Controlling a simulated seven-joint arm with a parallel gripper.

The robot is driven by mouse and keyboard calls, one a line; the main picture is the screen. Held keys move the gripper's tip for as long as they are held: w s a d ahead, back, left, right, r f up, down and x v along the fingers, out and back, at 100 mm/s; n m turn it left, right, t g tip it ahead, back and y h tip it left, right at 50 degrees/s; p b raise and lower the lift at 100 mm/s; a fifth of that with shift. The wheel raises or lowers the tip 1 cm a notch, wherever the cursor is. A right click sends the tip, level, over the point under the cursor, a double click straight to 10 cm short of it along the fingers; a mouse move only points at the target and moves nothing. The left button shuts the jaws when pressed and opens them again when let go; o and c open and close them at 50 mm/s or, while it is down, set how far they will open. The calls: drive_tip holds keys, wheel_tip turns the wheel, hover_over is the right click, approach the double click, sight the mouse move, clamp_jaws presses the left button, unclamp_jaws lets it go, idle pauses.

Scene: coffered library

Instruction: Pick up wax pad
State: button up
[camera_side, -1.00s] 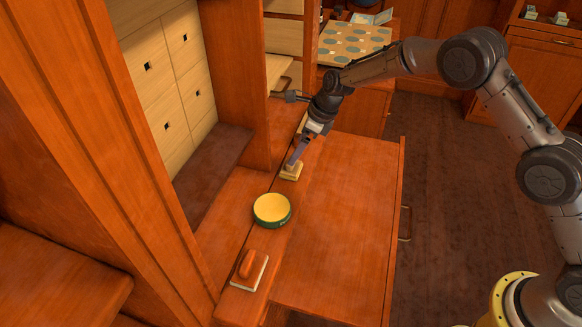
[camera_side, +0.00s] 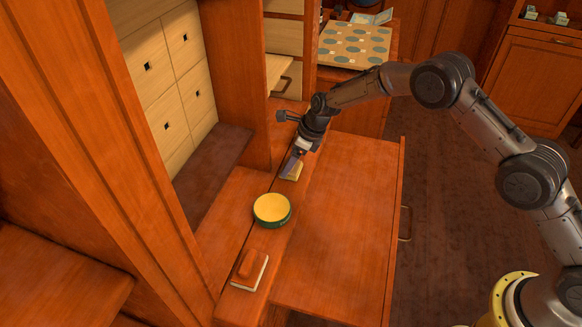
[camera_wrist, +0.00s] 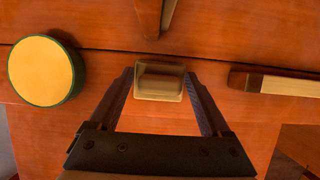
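A small tan pad with a raised grip block on top, which looks like the wax pad (camera_side: 293,171), lies flat on the wooden ledge. It also shows in the wrist view (camera_wrist: 160,84), between my fingers. My gripper (camera_side: 289,166) points down at this pad and hides part of it in the side view. In the wrist view my gripper (camera_wrist: 160,76) is open, one finger on each side of the pad with gaps visible. How high the fingertips are above the ledge is hard to tell.
A round green tin with a yellow top (camera_side: 272,208) stands near the pad, left of my gripper in the wrist view. A pale-edged brush-like piece (camera_wrist: 275,83) lies right in the wrist view. The wooden desk surface (camera_side: 345,220) is clear.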

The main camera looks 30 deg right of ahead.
drive_tip(key=c, duration=0.9)
drive_tip(key=shift+r, duration=0.1)
drive_tip(key=shift+r, duration=0.55)
wheel_tip(320, 180, up, 2)
drive_tip(key=shift+r, duration=0.15)
drive_tip(key=s+d+r, duration=0.1)
drive_tip(key=s+r, duration=0.2)
drive_tip(key=s, duration=0.1)
drive_tip(key=s+d+r, duration=0.1)
drive_tip(key=s+r, duration=0.2)
drive_tip(key=s, duration=0.2)
drive_tip(key=s+d+r, duration=0.2)
drive_tip(key=s+r, duration=0.1)
drive_tip(key=s, duration=0.1)
drive_tip(key=shift+s+r, duration=0.2)
drive_tip(key=shift+s, duration=0.05)
drive_tip(key=shift+a, duration=0.1)
